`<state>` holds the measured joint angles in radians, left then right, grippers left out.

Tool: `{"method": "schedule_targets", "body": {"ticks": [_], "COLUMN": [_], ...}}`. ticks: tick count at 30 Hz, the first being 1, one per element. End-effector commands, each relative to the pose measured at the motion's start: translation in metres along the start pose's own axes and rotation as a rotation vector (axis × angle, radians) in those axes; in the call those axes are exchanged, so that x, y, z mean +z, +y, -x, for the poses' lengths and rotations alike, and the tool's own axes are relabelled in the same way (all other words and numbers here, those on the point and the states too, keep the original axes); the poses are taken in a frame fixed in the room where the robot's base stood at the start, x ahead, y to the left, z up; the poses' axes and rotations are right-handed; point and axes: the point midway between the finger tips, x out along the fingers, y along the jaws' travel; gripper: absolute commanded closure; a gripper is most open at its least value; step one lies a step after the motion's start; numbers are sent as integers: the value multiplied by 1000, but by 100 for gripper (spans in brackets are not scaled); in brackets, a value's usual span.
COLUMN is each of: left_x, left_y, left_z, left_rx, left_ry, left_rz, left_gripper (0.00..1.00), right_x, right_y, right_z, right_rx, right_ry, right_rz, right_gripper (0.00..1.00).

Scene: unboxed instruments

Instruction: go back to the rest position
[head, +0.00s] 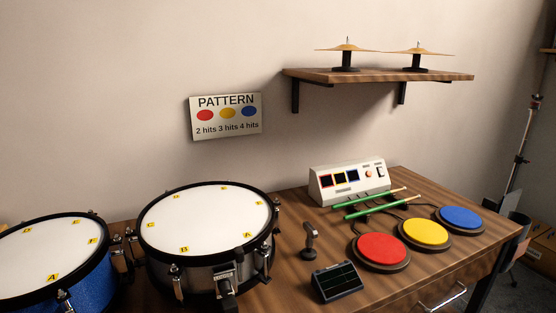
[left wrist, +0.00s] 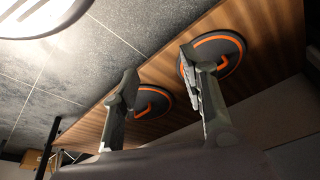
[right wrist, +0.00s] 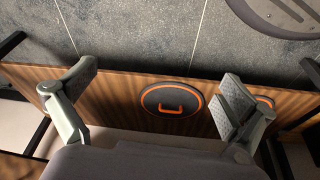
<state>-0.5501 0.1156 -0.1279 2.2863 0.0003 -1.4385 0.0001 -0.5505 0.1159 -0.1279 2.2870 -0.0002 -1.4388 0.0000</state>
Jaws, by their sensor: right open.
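In the left wrist view my left gripper (left wrist: 158,62) has its two fingers spread, with nothing between them. In the right wrist view my right gripper (right wrist: 157,80) is open and empty, its fingers wide apart. Neither gripper shows in the head view. Both wrist views look onto a brown wooden surface (right wrist: 120,98) that carries round dark discs with orange rings. One disc (right wrist: 172,101) appears between my right fingers in the picture; another (left wrist: 222,52) appears behind a left finger. No contact with either gripper is visible.
In the head view, a white snare drum (head: 205,215) and a blue drum (head: 50,250) stand at left. The wooden table (head: 400,285) holds red (head: 382,248), yellow (head: 423,232) and blue (head: 460,217) pads, green drumsticks (head: 372,207) and a control box (head: 350,182). A shelf (head: 440,76) holds cymbals.

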Motion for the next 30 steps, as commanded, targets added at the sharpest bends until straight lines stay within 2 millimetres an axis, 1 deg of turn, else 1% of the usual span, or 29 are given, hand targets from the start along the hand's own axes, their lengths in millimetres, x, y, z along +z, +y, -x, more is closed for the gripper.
{"method": "schedule_targets", "body": {"ticks": [1, 4, 7, 9, 11, 14, 15, 17, 19, 24, 27, 30], "left_x": [0, 6, 20, 33, 46, 72, 84, 102, 125, 180, 206, 223], "left_y": [0, 2, 4, 5, 6, 7, 8, 8, 9, 8, 8, 7], "left_z": [-4, -30, -55, -70, -82, -96, -100, -105, -108, -103, -97, -93], "left_rx": [2, 6, 9, 11, 12, 15, 16, 17, 19, 21, 22, 23], "left_ry": [-19, -38, -59, -73, -86, -107, -115, -127, -142, -171, -184, -191], "left_rz": [-1, -5, -9, -11, -13, -18, -20, -23, -26, -34, -37, -40], "left_gripper": [60, 60, 60, 60, 60, 60, 60, 60, 60, 60, 60, 60], "right_x": [0, 7, 20, 33, 47, 72, 84, 102, 125, 180, 206, 223], "right_y": [0, -2, -4, -5, -6, -7, -8, -8, -9, -8, -8, -7], "right_z": [-4, -31, -56, -71, -82, -96, -101, -105, -108, -103, -98, -93], "right_rx": [-2, -6, -10, -11, -13, -15, -16, -18, -19, -22, -23, -23], "right_ry": [-19, -39, -59, -73, -86, -107, -115, -127, -142, -171, -184, -191], "right_rz": [1, 4, 8, 11, 13, 17, 19, 22, 26, 34, 37, 40], "right_gripper": [0, 0, 0, 0, 0, 0, 0, 0, 0, 0, 0, 0]}}
